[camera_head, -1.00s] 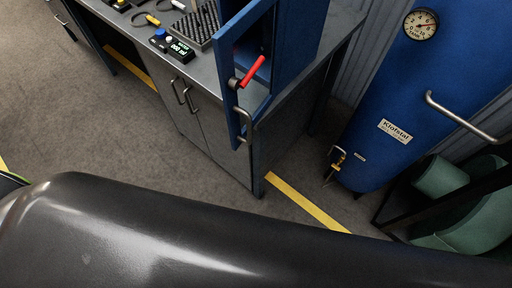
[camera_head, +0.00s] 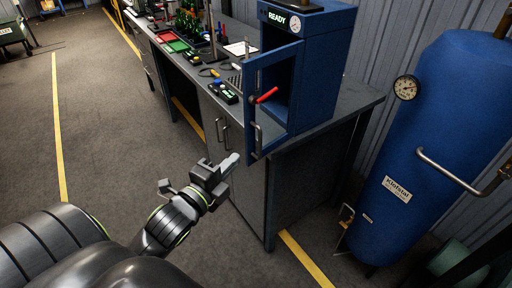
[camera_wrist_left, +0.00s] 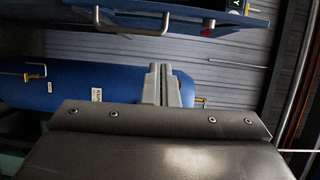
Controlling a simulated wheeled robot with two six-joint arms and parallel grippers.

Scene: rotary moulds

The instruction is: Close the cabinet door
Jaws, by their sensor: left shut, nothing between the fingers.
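The blue cabinet (camera_head: 325,50) stands on the workbench, with a lit READY sign on its top front. Its door (camera_head: 252,100) is swung open toward me, with a metal bar handle (camera_head: 257,138) and a red lever (camera_head: 267,95). My left gripper (camera_head: 230,165) is shut and empty, in front of the bench and below and left of the door, apart from it in the picture. In the left wrist view its closed fingers (camera_wrist_left: 160,86) point away, and a blue panel with a bar handle (camera_wrist_left: 132,24) shows along the top. My right gripper is out of view.
The grey workbench (camera_head: 360,100) holds bottles, trays and a small display box (camera_head: 223,92) left of the cabinet. A blue tank (camera_head: 440,130) with a gauge stands at the right. The floor left of the bench is clear.

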